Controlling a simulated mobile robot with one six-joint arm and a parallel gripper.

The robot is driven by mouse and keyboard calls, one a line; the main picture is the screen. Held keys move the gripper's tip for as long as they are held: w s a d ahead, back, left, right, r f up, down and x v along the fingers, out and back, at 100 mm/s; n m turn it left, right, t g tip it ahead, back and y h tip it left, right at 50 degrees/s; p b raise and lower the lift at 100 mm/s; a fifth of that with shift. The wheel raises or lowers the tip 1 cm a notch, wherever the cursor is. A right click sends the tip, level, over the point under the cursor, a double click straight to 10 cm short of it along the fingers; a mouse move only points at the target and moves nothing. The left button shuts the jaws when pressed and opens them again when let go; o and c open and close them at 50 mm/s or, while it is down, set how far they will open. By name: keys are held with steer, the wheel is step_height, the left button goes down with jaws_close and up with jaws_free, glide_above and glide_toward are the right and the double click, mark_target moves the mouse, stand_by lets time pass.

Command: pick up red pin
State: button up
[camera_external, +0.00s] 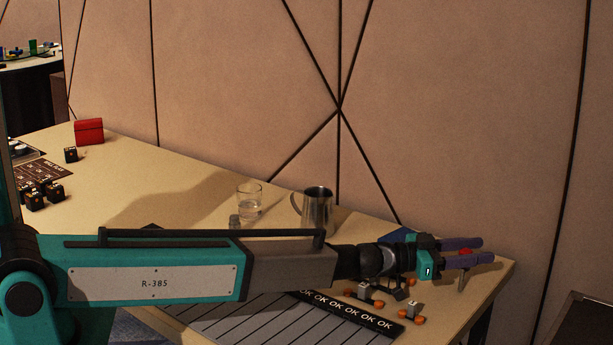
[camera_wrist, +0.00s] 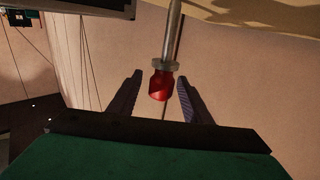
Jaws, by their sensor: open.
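The red pin has a red head (camera_wrist: 161,86) and a grey metal shaft. In the wrist view it is between the two fingertips of my gripper (camera_wrist: 159,79), with a visible gap on each side. The shaft runs to the top edge of that view. In the external view my gripper (camera_external: 477,252) is over the right end of the table, open. A bit of the red head (camera_external: 465,251) shows between the purple fingers, and the fingers hide much of the pin.
A metal pitcher (camera_external: 318,212) and a glass (camera_external: 249,202) stand on the table (camera_external: 205,175) behind my arm. Small pieces with orange ends (camera_external: 412,311) lie near my gripper, beside a black "OK" strip (camera_external: 347,316). A red box (camera_external: 89,131) is far left.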

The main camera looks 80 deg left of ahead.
steer(key=shift+w+b, duration=0.3)
steer(key=shift+w, duration=0.6)
steer(key=shift+c, duration=0.3)
jaws_close()
